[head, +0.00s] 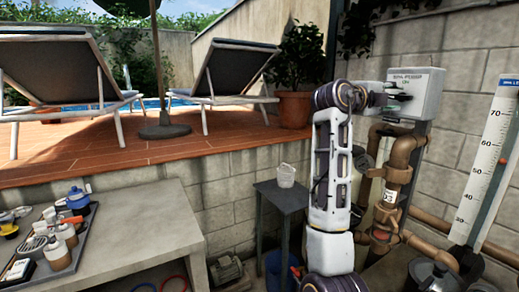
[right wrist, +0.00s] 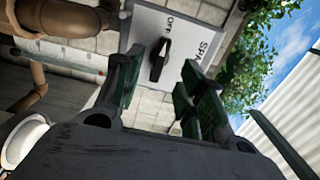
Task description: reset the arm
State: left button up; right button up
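My right arm rises through the middle of the head view. Its gripper (head: 395,97) is in front of a grey switch box (head: 428,88) on the block wall. In the right wrist view the gripper (right wrist: 162,72) is open, with a dark finger on each side. The box's black rotary knob (right wrist: 159,60) shows in the gap between the fingers, with the word OFF beside it. I see no contact between the fingers and the knob. Nothing is held. I cannot make out my left gripper in either view.
Brown pipes (head: 402,160) run below the box. A level gauge board (head: 490,160) stands to the right. A concrete bench (head: 150,228) with a tray of bottles (head: 84,237) is at left.

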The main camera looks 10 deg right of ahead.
notch_tip(320, 180, up, 9)
jog(key=p, duration=0.9)
jog(key=shift+r+p, duration=0.4)
jog(key=shift+r, duration=0.05)
